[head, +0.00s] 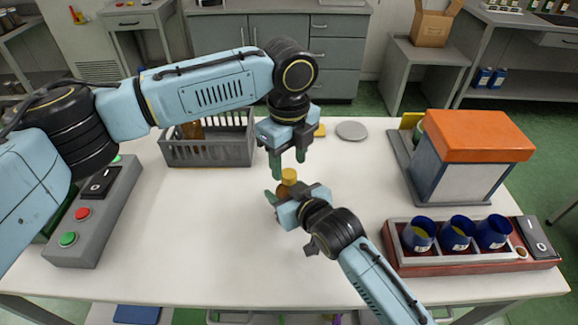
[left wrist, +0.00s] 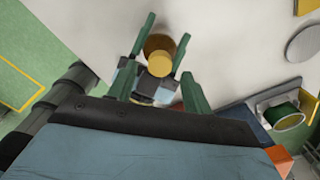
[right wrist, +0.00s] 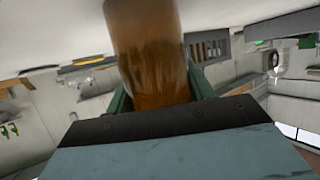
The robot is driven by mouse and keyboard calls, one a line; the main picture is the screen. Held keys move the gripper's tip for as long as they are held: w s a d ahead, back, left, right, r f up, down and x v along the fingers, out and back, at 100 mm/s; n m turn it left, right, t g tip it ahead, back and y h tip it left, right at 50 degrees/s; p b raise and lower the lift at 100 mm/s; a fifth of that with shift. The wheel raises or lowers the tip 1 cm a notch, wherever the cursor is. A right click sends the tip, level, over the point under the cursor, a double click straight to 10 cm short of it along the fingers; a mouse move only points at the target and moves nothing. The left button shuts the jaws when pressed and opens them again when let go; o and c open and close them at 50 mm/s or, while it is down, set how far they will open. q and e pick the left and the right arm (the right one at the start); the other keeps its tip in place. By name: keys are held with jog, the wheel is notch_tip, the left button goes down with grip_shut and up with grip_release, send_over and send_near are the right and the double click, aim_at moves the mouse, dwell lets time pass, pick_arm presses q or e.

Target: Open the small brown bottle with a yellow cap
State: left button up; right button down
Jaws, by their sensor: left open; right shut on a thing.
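The small brown bottle (head: 283,187) with its yellow cap (head: 289,176) is near the middle of the white table. My right gripper (head: 277,198) is shut on the bottle's body, which fills the upper middle of the right wrist view (right wrist: 150,50). My left gripper (head: 288,166) is open and points down above the bottle. In the left wrist view the yellow cap (left wrist: 159,63) lies between the two green fingers, with the brown body (left wrist: 157,44) beside it. I cannot tell whether those fingers touch the cap.
A grey crate (head: 210,152) with a brown bottle stands at the back left. A button panel (head: 95,215) is at the left. An orange-topped machine (head: 470,155) and a red tray (head: 470,262) with blue cups are at the right. A grey disc (head: 351,130) lies behind.

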jog(key=shift+c, duration=2.4)
grip_release()
